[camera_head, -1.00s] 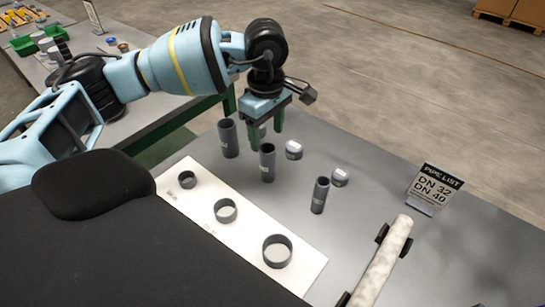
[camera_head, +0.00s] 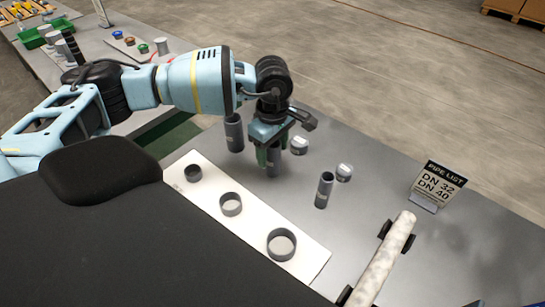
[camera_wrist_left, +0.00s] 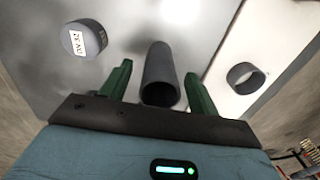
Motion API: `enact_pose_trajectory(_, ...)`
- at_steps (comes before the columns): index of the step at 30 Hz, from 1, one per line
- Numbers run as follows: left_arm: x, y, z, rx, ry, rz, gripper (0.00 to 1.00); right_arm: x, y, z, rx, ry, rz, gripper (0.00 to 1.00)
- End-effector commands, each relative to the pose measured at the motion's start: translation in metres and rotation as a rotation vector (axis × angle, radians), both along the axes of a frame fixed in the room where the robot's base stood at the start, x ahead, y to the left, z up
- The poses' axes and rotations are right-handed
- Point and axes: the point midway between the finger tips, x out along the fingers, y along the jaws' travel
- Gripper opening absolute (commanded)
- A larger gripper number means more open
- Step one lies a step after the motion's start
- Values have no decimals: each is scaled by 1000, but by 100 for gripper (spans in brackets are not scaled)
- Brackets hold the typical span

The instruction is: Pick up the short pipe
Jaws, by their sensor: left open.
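Three grey pipes stand upright on the grey table. The tallest pipe (camera_head: 234,134) is at the left, a middle pipe (camera_head: 274,169) is partly hidden by my left gripper, and a slim pipe (camera_head: 324,190) stands to the right. My left gripper (camera_head: 272,154) points down over the middle pipe with its green fingers open. In the left wrist view the middle pipe (camera_wrist_left: 159,73) lies between the two spread fingers (camera_wrist_left: 159,88), with a gap seen on each side. I cannot tell from these frames which pipe is the short one.
Two short capped pieces, one (camera_head: 299,146) and another (camera_head: 344,172), stand behind the pipes. A white board (camera_head: 255,235) carries three grey rings. A pipe list sign (camera_head: 434,187) and a pale pipe on a black cradle (camera_head: 382,262) are at the right.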

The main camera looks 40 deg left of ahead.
Motion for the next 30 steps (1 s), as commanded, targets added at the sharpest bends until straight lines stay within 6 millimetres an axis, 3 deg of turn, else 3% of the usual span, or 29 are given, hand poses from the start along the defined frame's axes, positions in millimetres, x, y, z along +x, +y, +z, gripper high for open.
enact_pose_trajectory(5, 0, 0, 0, 0, 0, 0, 58, -2, 0, -2, -1, 7, 0, 36)
enact_pose_trajectory(15, 0, 0, 0, 0, 0, 0, 14, -7, -1, -4, -2, 17, 1, 36)
enact_pose_trajectory(23, 0, 0, 2, 0, -1, 0, 12, -8, -1, -4, -2, 17, 1, 36)
enact_pose_trajectory(30, 1, 0, 34, 0, -4, 0, 12, -6, 0, -3, -1, 13, 1, 36)
